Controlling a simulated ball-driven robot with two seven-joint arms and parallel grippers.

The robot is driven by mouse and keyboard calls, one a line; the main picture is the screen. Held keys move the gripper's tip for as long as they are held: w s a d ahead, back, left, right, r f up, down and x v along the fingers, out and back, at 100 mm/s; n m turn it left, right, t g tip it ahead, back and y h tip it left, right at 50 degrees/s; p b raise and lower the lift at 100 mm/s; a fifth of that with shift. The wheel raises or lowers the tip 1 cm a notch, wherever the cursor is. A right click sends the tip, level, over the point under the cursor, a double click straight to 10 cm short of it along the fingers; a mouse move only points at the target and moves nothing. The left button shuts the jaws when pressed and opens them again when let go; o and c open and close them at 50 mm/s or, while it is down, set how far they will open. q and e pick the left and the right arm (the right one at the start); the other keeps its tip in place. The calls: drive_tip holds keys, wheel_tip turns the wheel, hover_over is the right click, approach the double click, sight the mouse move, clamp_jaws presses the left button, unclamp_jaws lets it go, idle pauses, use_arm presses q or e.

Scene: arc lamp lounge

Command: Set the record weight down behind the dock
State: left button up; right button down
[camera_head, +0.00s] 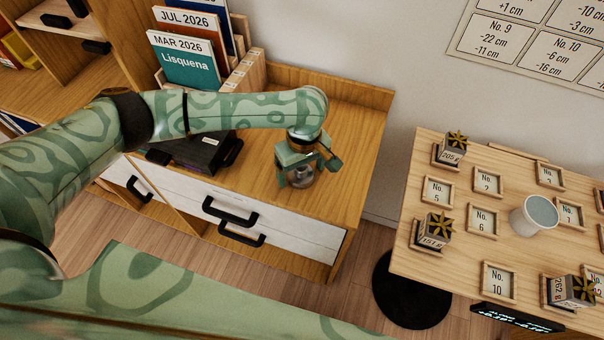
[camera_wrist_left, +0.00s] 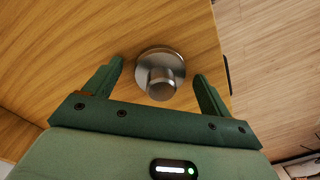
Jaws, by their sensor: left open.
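The record weight (camera_head: 301,178) is a small silver metal piece with a round base and a narrower knob. It stands upright on the wooden sideboard top (camera_head: 345,125), near the front edge. In the left wrist view the weight (camera_wrist_left: 160,75) sits between the two fingers, with gaps on both sides. My left gripper (camera_head: 302,170) is open above and around it, pointing down, and partly hides it in the head view. A black boxy device (camera_head: 197,152), perhaps the dock, lies on the sideboard to the left, partly covered by my left arm. My right gripper is not in view.
The top right of the sideboard is clear. A separate table (camera_head: 455,265) at the right carries numbered tiles, several weighted blocks and a white cup (camera_head: 535,215).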

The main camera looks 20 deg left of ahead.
use_arm(q)
drive_tip(key=shift+r, duration=0.2)
drive_tip(key=shift+c, duration=1.2)
drive_tip(key=c, duration=1.1)
drive_tip(key=shift+o, duration=0.2)
